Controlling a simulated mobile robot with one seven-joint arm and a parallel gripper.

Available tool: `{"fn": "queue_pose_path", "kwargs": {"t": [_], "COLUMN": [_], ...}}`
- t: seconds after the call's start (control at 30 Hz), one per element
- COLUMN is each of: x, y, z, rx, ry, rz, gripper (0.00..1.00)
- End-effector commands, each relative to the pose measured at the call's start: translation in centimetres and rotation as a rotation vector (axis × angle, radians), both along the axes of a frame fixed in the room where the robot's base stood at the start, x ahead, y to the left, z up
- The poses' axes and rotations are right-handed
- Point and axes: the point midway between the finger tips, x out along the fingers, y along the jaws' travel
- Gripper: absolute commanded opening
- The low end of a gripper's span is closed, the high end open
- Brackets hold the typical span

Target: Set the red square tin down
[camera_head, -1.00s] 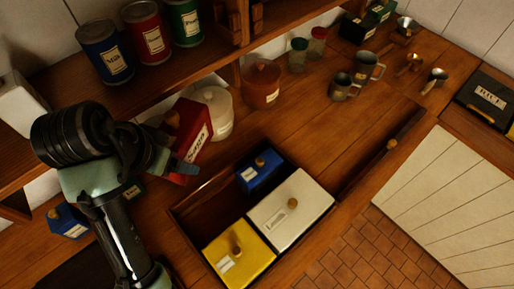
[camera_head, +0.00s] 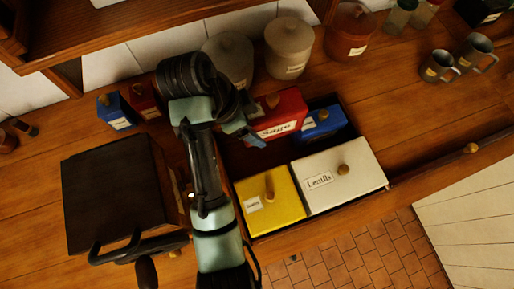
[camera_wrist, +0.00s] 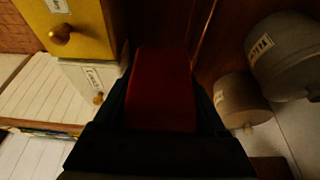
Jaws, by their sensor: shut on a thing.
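My gripper (camera_head: 256,139) is at the tin's left side, partly hidden by my arm. In the wrist view my gripper (camera_wrist: 163,100) is shut on the red tin (camera_wrist: 160,90), which lies between dark fingers. The tin's underside is hidden.
A yellow tin (camera_head: 277,211) and a white "Lentils" tin (camera_head: 358,167) fill the drawer's front. Grey canisters (camera_head: 289,45) stand behind on the counter. A dark box (camera_head: 112,195) stands at left. Mugs (camera_head: 437,66) stand far right.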

Motion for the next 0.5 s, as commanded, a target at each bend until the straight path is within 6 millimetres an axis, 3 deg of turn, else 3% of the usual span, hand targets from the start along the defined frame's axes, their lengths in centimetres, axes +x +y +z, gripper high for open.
{"fn": "queue_pose_path", "kwargs": {"t": [0.03,0.5], "x": [0.0,0.0], "y": [-0.1,-0.1], "z": [-1.9,-9.5], "rx": [-0.001,-0.001], "ry": [-0.001,0.001], "rz": [-0.002,0.0], "gripper": [0.0,0.0]}}
